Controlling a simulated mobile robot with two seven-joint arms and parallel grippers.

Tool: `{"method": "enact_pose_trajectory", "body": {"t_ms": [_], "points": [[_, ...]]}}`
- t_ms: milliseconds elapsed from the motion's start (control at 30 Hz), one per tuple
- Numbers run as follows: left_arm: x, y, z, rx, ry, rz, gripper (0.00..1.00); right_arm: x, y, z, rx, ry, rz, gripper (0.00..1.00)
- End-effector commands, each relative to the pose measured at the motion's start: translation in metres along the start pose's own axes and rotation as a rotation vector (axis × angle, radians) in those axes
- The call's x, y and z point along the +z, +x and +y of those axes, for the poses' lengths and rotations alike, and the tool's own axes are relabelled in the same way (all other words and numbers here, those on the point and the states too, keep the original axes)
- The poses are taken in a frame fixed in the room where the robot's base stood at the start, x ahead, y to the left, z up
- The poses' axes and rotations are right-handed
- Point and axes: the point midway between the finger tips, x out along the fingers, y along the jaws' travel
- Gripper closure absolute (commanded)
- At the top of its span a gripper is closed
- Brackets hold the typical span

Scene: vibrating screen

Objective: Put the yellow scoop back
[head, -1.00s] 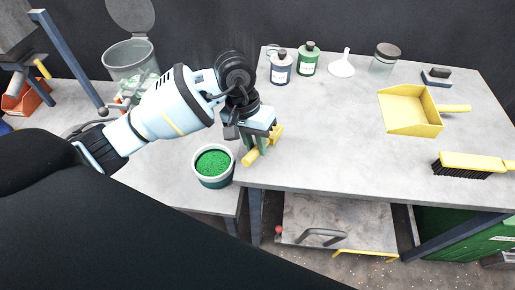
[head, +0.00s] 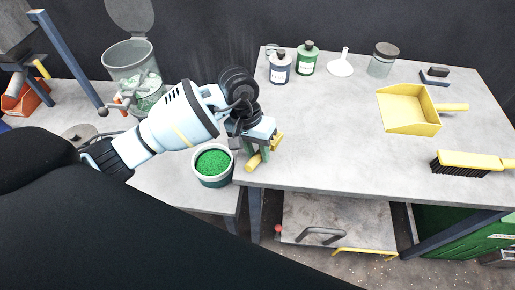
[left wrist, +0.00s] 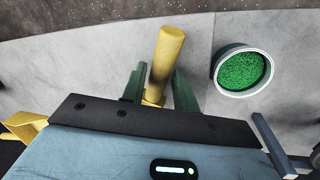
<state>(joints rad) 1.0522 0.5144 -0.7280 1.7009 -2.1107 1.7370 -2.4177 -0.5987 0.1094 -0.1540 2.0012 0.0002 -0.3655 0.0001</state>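The yellow scoop (head: 254,163) is at the left front corner of the grey table (head: 330,140). Its handle shows between the two green fingers of my left gripper (head: 257,150). In the left wrist view the handle (left wrist: 167,58) passes between the fingers (left wrist: 160,85), which are closed around it. The gripper body hides most of the rest of the scoop. I cannot tell whether the scoop touches the tabletop. My right gripper is not in view.
A bucket of green granules (head: 213,163) stands just left of the scoop. Bottles (head: 280,68), (head: 308,60), a white funnel (head: 341,66) and a jar (head: 382,62) stand at the back. A yellow dustpan (head: 408,112) and brush (head: 465,163) lie right. The table's middle is clear.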

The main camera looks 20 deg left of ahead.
Motion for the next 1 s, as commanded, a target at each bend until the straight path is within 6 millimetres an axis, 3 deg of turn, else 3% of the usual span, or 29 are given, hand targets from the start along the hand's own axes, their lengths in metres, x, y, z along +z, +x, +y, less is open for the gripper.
{"method": "enact_pose_trajectory", "body": {"t_ms": [100,467,567,1000], "points": [[0.0,-0.001,0.0,0.0,0.001,0.001,0.57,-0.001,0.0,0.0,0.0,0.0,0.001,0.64],[0.0,-0.007,0.002,0.001,0.001,0.003,0.57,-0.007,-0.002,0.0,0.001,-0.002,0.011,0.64],[-0.001,-0.018,0.001,0.0,0.001,0.006,0.57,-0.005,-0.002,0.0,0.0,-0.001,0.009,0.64],[-0.001,-0.101,0.001,-0.001,0.001,0.005,0.57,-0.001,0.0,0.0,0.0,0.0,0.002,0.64]]}}
